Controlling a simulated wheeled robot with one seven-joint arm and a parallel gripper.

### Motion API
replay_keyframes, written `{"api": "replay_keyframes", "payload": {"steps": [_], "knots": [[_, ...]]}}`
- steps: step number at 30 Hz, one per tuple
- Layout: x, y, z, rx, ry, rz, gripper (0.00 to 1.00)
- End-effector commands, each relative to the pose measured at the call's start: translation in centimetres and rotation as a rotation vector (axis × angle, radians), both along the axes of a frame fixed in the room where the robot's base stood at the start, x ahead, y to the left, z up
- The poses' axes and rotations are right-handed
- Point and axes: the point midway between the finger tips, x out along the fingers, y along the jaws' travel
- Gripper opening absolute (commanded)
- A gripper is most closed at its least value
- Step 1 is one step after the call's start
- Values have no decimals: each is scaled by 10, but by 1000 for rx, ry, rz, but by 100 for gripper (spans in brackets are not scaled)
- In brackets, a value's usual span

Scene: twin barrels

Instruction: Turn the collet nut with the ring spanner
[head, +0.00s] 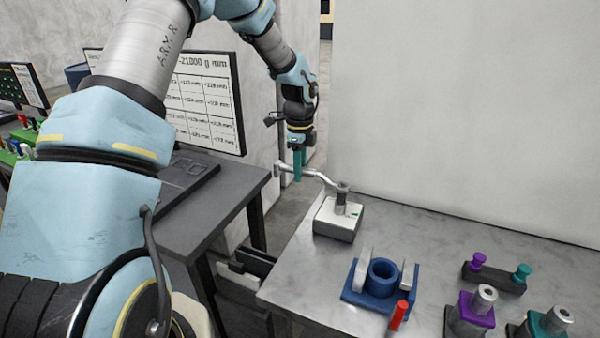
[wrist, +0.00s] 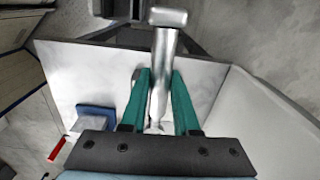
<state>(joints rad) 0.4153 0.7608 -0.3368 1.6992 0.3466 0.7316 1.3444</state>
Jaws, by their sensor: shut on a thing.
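The silver ring spanner (head: 312,173) is held in my gripper (head: 297,176), whose teal fingers point down past the table's left edge. In the wrist view the spanner (wrist: 167,45) passes between the two fingers (wrist: 161,80), with its blunt handle end towards the top. In the head view its far end reaches right to the top of the collet nut (head: 342,188). The nut sits on a grey upright holder (head: 341,205) on a pale block (head: 335,222). I cannot tell whether the ring is fully around the nut. In the wrist view the palm hides that end.
A blue fixture (head: 382,274) with a round socket stands in front of the block, beside a red-handled tool (head: 399,316). Purple (head: 477,309) and teal (head: 545,325) holders stand at right. A dark desk (head: 215,190) with a screen is at left. The table's back right is clear.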

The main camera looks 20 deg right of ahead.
Motion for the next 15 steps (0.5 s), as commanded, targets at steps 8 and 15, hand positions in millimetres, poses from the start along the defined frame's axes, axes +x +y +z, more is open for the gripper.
{"api": "replay_keyframes", "payload": {"steps": [8, 15], "knots": [[1, 0, 12, -2, -2, 0, 0], [1, 0, 21, -1, -2, 0, 0]]}}
